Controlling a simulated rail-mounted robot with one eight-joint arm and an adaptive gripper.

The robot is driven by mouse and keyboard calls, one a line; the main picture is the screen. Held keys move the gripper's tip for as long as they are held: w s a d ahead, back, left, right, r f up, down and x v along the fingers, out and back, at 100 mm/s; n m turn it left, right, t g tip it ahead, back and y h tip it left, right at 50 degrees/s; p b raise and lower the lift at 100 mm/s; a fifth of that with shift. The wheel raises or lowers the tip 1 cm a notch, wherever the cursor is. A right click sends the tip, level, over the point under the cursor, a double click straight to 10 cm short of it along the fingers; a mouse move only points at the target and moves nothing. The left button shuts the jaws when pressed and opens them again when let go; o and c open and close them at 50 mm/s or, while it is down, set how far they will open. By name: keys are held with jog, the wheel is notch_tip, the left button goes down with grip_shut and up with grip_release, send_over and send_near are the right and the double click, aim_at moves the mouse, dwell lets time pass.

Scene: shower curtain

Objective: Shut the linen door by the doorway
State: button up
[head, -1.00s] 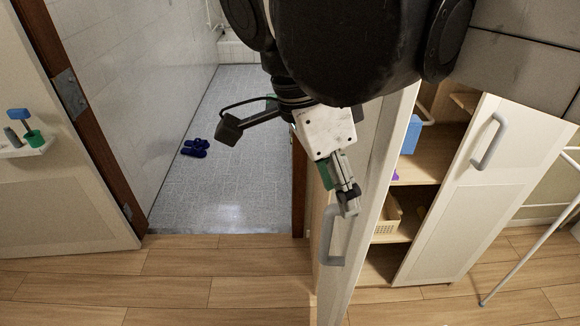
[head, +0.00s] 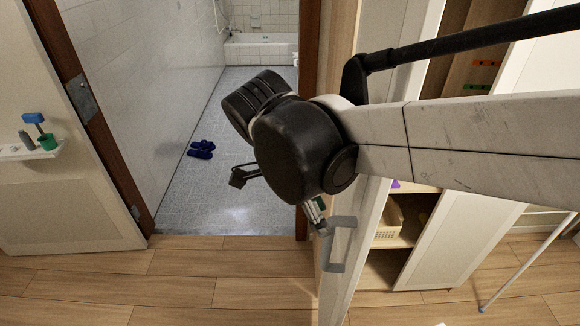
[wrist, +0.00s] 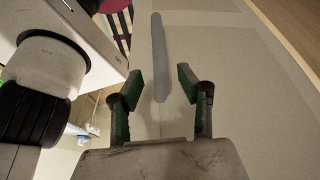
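The linen door (head: 367,240) by the doorway stands open, its edge turned towards the head camera. Its grey bar handle (head: 341,246) is on the left-hand face. My gripper (head: 320,229) is close beside the upper part of this handle, partly hidden by my arm. In the wrist view my gripper (wrist: 160,84) is open, with green-padded fingers apart. The handle (wrist: 158,50) runs lengthwise ahead, its near end between the fingertips. It looks ungripped; I cannot tell whether a finger touches it. The door's pale panel (wrist: 225,60) fills the right of the wrist view.
The cabinet's other door (head: 460,235) is also open, to the right. A basket (head: 388,222) sits on a shelf between the doors. The doorway's wooden frame (head: 302,190) is just left of the linen door. The wooden floor (head: 180,280) in front is clear.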

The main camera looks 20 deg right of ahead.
jog(key=x, duration=0.6)
jog(key=shift+f, duration=0.1)
grip_shut()
dwell(0.3)
